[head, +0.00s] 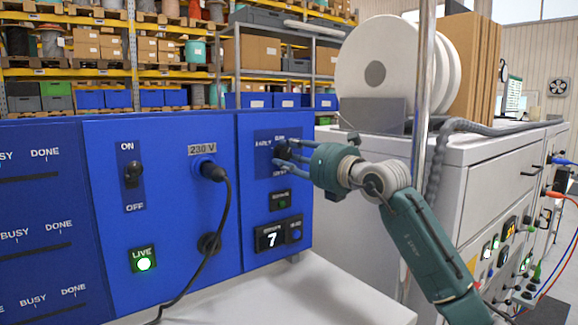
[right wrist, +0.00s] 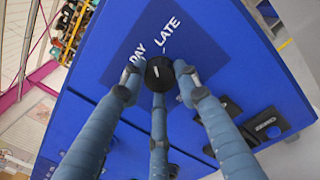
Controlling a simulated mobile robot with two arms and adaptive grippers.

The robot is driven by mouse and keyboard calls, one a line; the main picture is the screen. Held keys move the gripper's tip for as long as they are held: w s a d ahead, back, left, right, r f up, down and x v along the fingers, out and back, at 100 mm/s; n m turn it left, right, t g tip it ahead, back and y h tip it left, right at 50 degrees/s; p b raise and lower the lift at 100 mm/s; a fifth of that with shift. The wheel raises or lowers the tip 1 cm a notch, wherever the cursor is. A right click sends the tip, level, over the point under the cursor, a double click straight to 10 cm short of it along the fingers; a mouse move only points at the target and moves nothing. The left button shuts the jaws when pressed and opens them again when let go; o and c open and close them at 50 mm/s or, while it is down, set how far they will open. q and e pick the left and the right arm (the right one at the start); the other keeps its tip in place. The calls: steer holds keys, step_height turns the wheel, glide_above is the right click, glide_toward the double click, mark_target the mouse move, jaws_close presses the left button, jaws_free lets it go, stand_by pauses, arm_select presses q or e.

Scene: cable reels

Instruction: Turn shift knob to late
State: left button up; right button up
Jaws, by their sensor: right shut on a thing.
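The shift knob (right wrist: 160,73) is a round black knob with a short white mark on a dark blue plate. In the right wrist view the words DAY and LATE stand above it; the mark points up and slightly left, and I cannot tell exactly which word it meets. In the head view the knob (head: 282,150) is partly hidden by my fingers, beside the word EARLY. My right gripper (head: 288,158) has its three blue-grey fingers around the knob and is shut on it; the fingers also show in the right wrist view (right wrist: 157,80). My left gripper is not in view.
The blue panel (head: 225,130) also carries an ON/OFF switch (head: 133,174), a plugged black cable (head: 225,230), a green LIVE lamp (head: 143,260) and a display (head: 271,238) reading 7. A metal pole (head: 424,90) and a grey cabinet (head: 490,160) stand close to my right arm.

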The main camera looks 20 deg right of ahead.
steer(key=m, duration=0.1)
steer(key=m+b, duration=0.1)
steer(key=shift+a+f+m, duration=0.1)
steer(key=shift+f+m, duration=0.25)
steer(key=shift+m, duration=1.15)
steer(key=o, duration=1.1)
steer(key=shift+o, duration=0.3)
steer(key=shift+r, duration=0.15)
steer(key=v, duration=1.2)
